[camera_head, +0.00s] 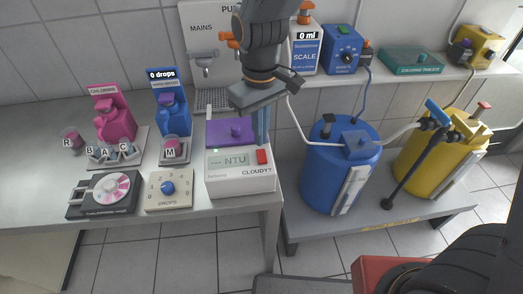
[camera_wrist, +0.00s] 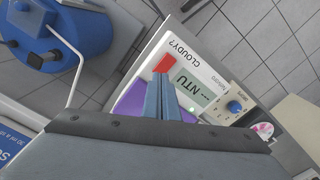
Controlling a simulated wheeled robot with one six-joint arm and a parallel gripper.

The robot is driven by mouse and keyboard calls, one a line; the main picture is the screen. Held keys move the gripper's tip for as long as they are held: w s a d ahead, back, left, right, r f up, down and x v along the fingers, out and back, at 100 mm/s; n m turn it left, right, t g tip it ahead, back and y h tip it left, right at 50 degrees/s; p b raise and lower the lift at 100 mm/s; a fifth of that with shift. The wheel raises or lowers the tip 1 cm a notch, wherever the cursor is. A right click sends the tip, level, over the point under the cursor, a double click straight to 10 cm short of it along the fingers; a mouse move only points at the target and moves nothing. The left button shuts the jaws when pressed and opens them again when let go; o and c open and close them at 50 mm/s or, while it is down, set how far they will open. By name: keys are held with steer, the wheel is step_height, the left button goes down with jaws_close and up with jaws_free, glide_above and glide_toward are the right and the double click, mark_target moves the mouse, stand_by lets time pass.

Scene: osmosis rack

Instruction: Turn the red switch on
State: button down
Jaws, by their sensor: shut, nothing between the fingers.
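The red switch (camera_head: 262,157) is a small red rocker on the front right of the white turbidity meter (camera_head: 240,183), right of its display, which reads "--- NTU" (camera_head: 234,160). In the wrist view the red switch (camera_wrist: 165,64) shows just past the fingertips. My gripper (camera_head: 262,140) points down above the right side of the meter, behind the switch in the head view. In the wrist view its two blue fingers (camera_wrist: 161,84) are together with nothing between them. I cannot tell whether the fingertips touch the switch.
The blue tank (camera_head: 338,180) stands to the right on a lower shelf. Floor is clear in front.

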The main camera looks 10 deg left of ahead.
mark_target(261, 152)
step_height(261, 152, up, 4)
steer(key=p, duration=0.3)
steer(key=shift+f, duration=0.1)
stand_by(0.4)
steer(key=d+f+m+b, duration=0.2)
steer(key=d+m, duration=0.1)
steer(key=d, duration=0.5)
steer(key=s+d+f+m+t+b, duration=0.1)
steer(key=d+f+m+b, duration=0.1)
steer(key=d, duration=0.6)
steer(key=s+d+f+m+b, duration=0.1)
steer(key=d+f+m+b, duration=0.1)
steer(key=d, duration=0.6)
steer(key=shift+s+d+m, duration=0.2)
steer(key=shift+s+m, duration=0.05)
steer(key=shift+m, duration=0.55)
steer(key=shift+a+f, duration=0.1)
